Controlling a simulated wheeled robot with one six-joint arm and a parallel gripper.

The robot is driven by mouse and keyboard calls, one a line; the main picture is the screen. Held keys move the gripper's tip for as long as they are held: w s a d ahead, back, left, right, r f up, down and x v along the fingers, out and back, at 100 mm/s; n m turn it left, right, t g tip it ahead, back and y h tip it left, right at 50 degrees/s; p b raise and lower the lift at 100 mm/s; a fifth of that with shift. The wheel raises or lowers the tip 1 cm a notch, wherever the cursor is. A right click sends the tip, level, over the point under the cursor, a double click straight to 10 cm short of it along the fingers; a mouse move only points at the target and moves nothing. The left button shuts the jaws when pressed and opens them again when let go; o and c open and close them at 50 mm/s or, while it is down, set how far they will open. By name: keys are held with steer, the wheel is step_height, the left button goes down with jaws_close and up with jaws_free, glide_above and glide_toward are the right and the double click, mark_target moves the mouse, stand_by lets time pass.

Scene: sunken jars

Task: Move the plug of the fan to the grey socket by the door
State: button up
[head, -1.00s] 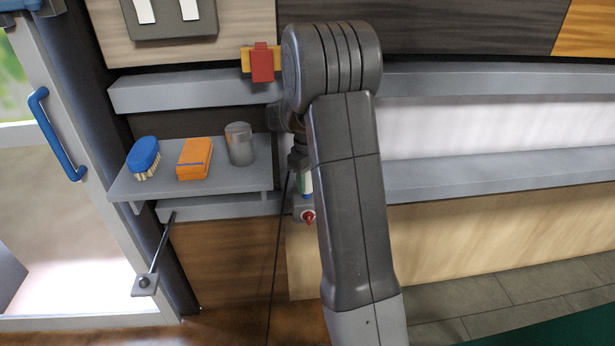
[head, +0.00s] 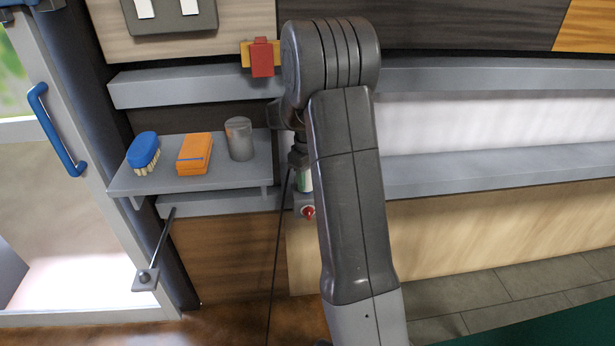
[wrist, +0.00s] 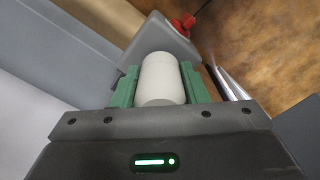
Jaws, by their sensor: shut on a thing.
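My gripper (wrist: 152,85) is shut on a pale, rounded cylinder, which looks like the plug (wrist: 160,78); green fingers lie on both sides of it. In the head view my arm hides most of the gripper, and a bit of the plug (head: 305,182) shows beside it. A thin dark line, seemingly the cord (head: 277,250), runs down from the gripper. A grey box with a red knob (wrist: 158,40) lies just beyond the plug in the wrist view; it also shows under the gripper in the head view (head: 299,203). Whether plug and box touch is unclear. The fan is not in view.
A grey shelf (head: 120,180) left of my arm holds a blue brush (head: 143,150), an orange box (head: 194,153) and a grey cup (head: 238,139). The door with its blue handle (head: 55,130) is at the left. A rod ends at a grey plate (head: 146,281) near it.

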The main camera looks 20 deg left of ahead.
steer(key=shift+f, duration=0.35)
steer(key=shift+f, duration=0.25)
steer(key=o, duration=1.7)
